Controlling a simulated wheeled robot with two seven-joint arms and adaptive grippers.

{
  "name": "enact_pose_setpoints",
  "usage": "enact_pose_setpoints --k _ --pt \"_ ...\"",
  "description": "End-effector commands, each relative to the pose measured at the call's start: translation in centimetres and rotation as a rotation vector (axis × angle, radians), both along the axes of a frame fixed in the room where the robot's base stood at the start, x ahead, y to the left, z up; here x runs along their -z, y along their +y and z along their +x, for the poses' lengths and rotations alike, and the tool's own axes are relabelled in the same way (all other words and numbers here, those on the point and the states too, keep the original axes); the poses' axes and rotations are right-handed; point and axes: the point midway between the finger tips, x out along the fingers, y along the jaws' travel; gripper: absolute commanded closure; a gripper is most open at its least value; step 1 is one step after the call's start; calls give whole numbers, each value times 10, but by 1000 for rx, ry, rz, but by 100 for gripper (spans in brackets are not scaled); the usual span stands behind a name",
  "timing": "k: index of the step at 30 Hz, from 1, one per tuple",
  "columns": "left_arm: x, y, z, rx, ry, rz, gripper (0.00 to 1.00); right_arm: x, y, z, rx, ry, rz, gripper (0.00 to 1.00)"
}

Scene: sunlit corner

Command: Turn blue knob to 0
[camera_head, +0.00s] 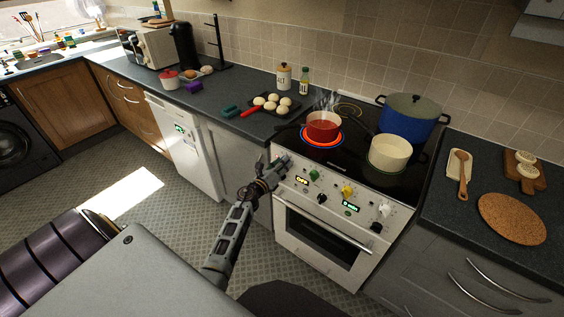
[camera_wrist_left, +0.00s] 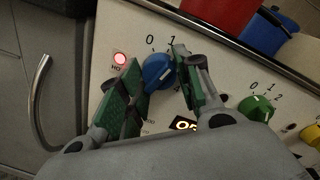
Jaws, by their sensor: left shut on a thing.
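The blue knob (camera_wrist_left: 157,70) is on the stove's front panel in the left wrist view, with the marks 0 and 1 printed above it. My left gripper (camera_head: 277,165) is at the left end of that panel in the head view, and it hides the knob there. In the left wrist view its green-padded fingers stand on both sides of the knob and are shut on it. Which mark the knob points to I cannot tell for sure. A round red light (camera_wrist_left: 120,59) glows left of the knob. My right gripper is not in view.
A green knob (camera_wrist_left: 256,108) sits to the right on the same panel. Above, a steaming red pot (camera_head: 323,128) stands on a glowing burner, with a cream pot (camera_head: 390,153) and a blue pot (camera_head: 411,118) nearby. The oven door (camera_head: 318,240) is below the panel.

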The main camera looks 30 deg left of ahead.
Motion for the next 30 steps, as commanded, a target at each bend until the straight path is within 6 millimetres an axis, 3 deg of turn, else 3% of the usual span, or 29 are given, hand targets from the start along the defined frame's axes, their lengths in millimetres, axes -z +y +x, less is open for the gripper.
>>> enact_pose_setpoints --k 10,18,30 --pt "-4 1 0 0 21 -243 90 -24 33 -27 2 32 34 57" --pt "-4 2 0 -1 40 -477 90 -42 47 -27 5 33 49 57" --pt "-4 2 0 -2 66 -834 90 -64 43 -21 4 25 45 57"
